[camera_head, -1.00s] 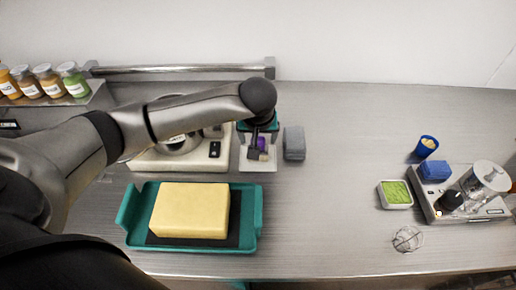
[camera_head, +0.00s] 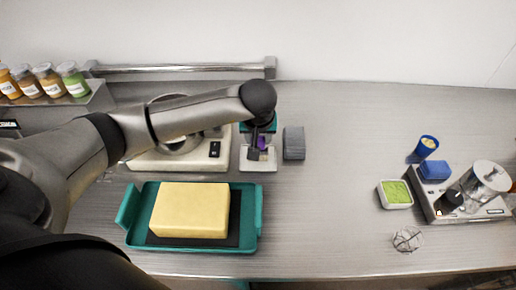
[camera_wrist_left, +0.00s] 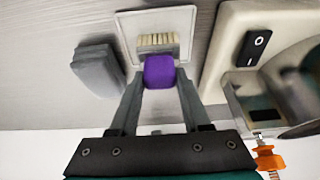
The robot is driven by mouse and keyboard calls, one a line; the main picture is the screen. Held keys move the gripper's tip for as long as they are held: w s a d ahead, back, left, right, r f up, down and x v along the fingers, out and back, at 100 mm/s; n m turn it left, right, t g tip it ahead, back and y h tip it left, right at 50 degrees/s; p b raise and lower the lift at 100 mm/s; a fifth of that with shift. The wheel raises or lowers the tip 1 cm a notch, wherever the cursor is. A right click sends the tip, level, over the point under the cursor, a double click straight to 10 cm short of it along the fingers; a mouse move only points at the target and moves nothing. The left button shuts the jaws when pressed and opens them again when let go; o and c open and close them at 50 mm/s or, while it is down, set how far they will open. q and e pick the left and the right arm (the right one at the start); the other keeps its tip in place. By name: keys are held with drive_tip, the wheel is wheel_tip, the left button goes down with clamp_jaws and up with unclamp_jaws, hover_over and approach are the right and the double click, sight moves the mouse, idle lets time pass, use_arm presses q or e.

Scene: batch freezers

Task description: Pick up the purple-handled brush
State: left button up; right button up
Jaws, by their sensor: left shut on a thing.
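The purple-handled brush (camera_wrist_left: 158,71) is between the fingers of my left gripper (camera_wrist_left: 160,85) in the left wrist view. Its pale bristles (camera_wrist_left: 157,41) point away from the gripper, over a white square tray (camera_wrist_left: 185,20). In the head view the brush's purple handle (camera_head: 262,142) shows just beside my left gripper (camera_head: 257,150), above the white tray (camera_head: 258,167). My left gripper is shut on the handle. I cannot tell whether the bristles touch the tray. My right gripper is not in view.
A grey block (camera_head: 293,143) stands just right of the tray. A cream machine (camera_head: 150,160) stands close on the left. A teal tray (camera_head: 253,225) with a yellow block (camera_head: 190,210) lies in front. The counter between the grey block and the green-filled dish (camera_head: 396,194) is clear.

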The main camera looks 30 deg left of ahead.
use_arm(q)
clamp_jaws()
drive_tip(key=shift+r, duration=0.1)
wheel_tip(320, 180, up, 20)
idle(0.3)
drive_tip(key=o, duration=0.5)
unclamp_jaws()
drive_tip(key=c, duration=0.6)
